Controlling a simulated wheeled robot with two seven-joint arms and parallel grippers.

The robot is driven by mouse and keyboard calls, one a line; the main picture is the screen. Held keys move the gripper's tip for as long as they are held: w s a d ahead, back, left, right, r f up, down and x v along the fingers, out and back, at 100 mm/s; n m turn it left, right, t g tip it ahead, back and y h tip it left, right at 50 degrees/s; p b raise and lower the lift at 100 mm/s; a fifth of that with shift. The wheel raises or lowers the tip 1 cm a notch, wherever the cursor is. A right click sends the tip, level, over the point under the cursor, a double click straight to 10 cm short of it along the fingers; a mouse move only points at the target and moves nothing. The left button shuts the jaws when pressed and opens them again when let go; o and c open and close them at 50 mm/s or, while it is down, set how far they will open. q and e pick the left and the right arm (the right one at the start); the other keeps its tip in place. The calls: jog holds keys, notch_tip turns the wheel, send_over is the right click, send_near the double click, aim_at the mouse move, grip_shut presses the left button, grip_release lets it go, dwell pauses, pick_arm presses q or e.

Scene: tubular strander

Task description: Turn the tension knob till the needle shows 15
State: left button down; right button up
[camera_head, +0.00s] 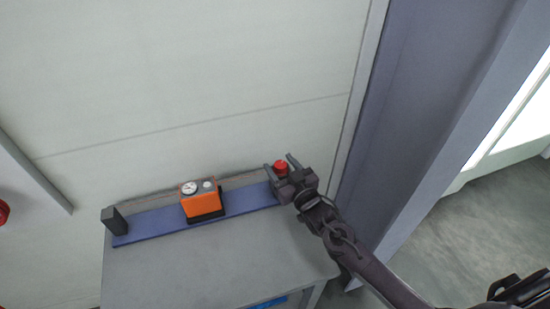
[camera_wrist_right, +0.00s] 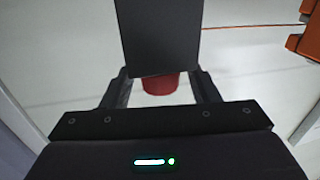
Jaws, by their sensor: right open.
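A red knob (camera_head: 281,167) sits at the right end of the blue rail (camera_head: 250,199). My right gripper (camera_head: 280,165) is open, with its fingers on either side of the knob. In the right wrist view the red knob (camera_wrist_right: 160,83) shows between the two fingers (camera_wrist_right: 162,88), partly hidden by a dark block (camera_wrist_right: 160,38). I cannot tell whether the fingers touch it. An orange box (camera_head: 197,208) stands mid-rail with a white round dial (camera_head: 189,187) on top; its needle is too small to read. My left gripper is not in view.
The rail lies along the back of a grey table (camera_head: 215,265) against a pale wall (camera_head: 180,90). A dark block (camera_head: 114,220) stands at the rail's left end. The table front is clear. A grey-blue column (camera_head: 410,110) rises to the right.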

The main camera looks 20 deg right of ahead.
jog(key=shift+w+a+r, duration=0.1)
jog(key=shift+w+r, duration=0.05)
jog(key=shift+w, duration=0.7)
jog(key=shift+w+a, duration=0.2)
jog(key=shift+w, duration=0.05)
jog(key=c, duration=1)
jog(key=m+h, duration=0.2)
jog(key=h, duration=0.2)
jog(key=shift+d+m, duration=0.1)
jog(key=shift+m, duration=0.2)
jog(key=shift+d+m+h+b, duration=0.15)
jog(key=shift+m+h+b, duration=0.45)
jog(key=shift+h, duration=0.5)
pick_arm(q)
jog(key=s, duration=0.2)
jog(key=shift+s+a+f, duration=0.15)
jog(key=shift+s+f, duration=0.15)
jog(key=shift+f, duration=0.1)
pick_arm(e)
jog(key=shift+d+m+h, duration=0.15)
jog(key=shift+m+h, duration=0.25)
jog(key=shift+h, duration=0.1)
